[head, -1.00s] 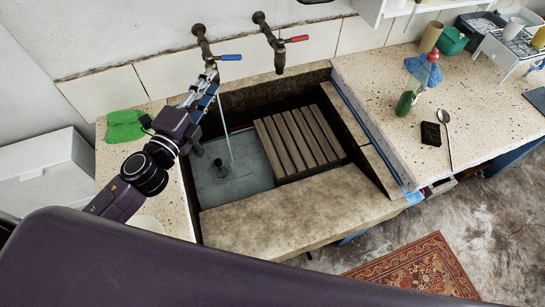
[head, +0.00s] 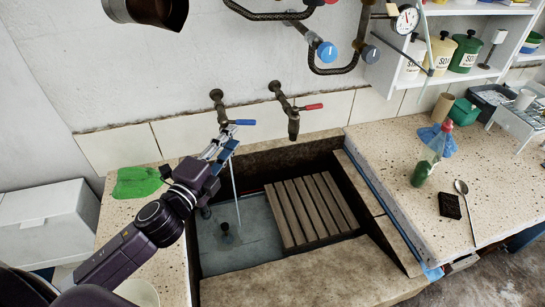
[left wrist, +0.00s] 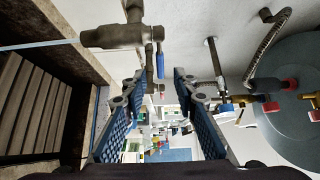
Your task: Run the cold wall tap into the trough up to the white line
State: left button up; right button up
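The cold tap (head: 218,104) with a blue lever (head: 243,122) is on the wall above the trough's back left. A thin stream of water (head: 236,185) falls from it into the stone trough (head: 300,285), where a flat grey-blue surface (head: 255,245) shows. I cannot make out a white line. My left gripper (head: 222,147) is just below and in front of the cold tap, partly hiding its spout. In the left wrist view its two blue fingers (left wrist: 160,115) are apart and empty. The blue lever (left wrist: 160,65) and tap body (left wrist: 115,37) show beyond them. My right gripper is out of view.
A slatted wooden board (head: 310,210) sits in the trough's right part. The red-lever tap (head: 293,122) is to the right. A green cloth (head: 137,182) lies on the left ledge. A bottle (head: 430,160) and a spoon (head: 466,205) are on the right counter.

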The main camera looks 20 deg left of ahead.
aim_at(244, 124)
pick_arm(q)
jog(key=shift+w+d, duration=0.3)
jog(key=shift+w, duration=0.45)
jog(key=shift+w+a+r+p, duration=0.1)
jog(key=shift+w+r+p, duration=0.15)
jog(key=shift+w+p, duration=0.3)
jog(key=shift+w+d+f+p, duration=0.15)
jog(key=shift+w+p, duration=0.15)
jog(key=shift+w, duration=1.15)
jog(key=shift+w+d+f+p, duration=0.1)
jog(key=shift+w+p, duration=0.15)
jog(key=shift+w, duration=1.2)
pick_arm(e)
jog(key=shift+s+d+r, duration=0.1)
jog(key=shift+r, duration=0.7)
pick_arm(q)
grip_shut()
